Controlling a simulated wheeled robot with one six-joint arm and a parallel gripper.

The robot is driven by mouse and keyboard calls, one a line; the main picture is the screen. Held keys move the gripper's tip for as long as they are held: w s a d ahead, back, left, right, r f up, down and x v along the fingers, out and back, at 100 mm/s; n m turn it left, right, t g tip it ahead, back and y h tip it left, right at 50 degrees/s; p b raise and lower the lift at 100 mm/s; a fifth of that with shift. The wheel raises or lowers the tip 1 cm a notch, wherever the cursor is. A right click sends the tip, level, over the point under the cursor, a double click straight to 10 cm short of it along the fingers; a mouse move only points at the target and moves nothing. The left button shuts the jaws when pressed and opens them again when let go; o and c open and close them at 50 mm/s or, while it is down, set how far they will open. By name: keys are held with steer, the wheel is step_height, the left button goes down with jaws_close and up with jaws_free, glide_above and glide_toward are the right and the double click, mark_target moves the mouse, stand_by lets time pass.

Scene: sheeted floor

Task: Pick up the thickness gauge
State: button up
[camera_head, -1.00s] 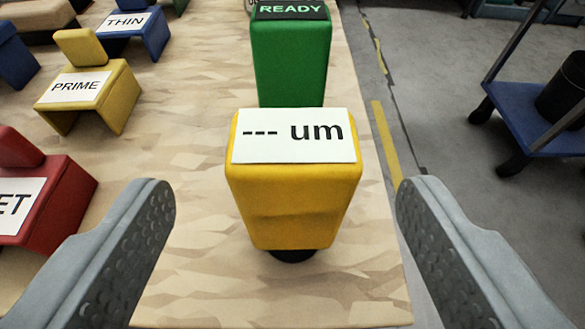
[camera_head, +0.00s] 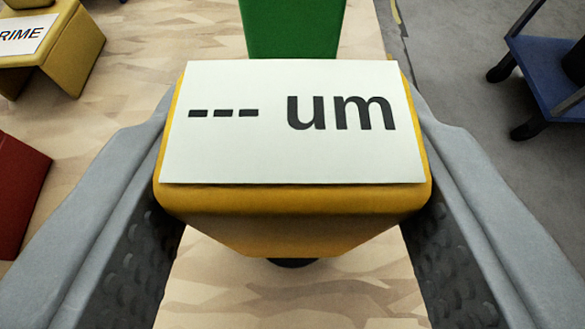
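The thickness gauge (camera_head: 290,215) is a yellow, block-like body with a white label reading "--- um" on its top. It stands in the centre of the view, large and close, on the pale floor sheet. My gripper (camera_head: 292,190) has one grey finger on each side of it, and no gap shows between the fingers and its sides. The gripper looks shut on it. The fingertips are hidden behind the gauge, so the contact itself is not seen. A dark round foot (camera_head: 292,262) shows under the gauge.
A green block (camera_head: 292,30) stands directly behind the gauge. A yellow stand (camera_head: 75,60) with a partly cut-off label is at the upper left, and a red one (camera_head: 20,190) at the left edge. A blue cart (camera_head: 550,70) is on grey floor at the right.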

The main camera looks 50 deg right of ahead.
steer(key=c, duration=0.4)
steer(key=shift+r, duration=0.1)
